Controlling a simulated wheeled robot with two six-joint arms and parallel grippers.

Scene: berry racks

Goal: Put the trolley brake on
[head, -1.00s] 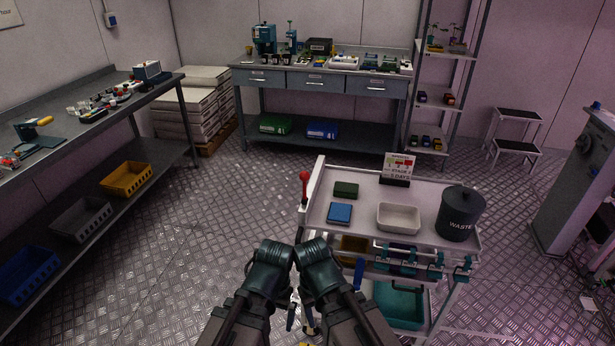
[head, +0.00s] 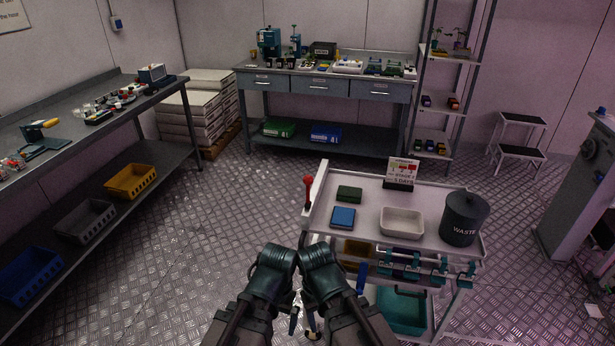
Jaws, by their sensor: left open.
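The white trolley (head: 330,223) stands in front of me, a little right of the middle. A red-topped lever (head: 309,189) stands upright at its left end, by the raised end wall; I take it for the brake. My left gripper (head: 295,318) is low in the middle of the view, left of the trolley and apart from the lever. It is open and seems empty. My right arm (head: 338,295) comes in beside the left one. Its gripper is mostly hidden low in the picture, and its jaws cannot be made out. The trolley's wheels are not clear.
The trolley top carries a black waste bin (head: 463,218), a white tray (head: 402,223), a sign (head: 402,172) and green and blue boxes. A teal bin (head: 402,310) sits below. A workbench (head: 62,165) stands left, another (head: 330,85) behind. The floor (head: 225,205) between is clear.

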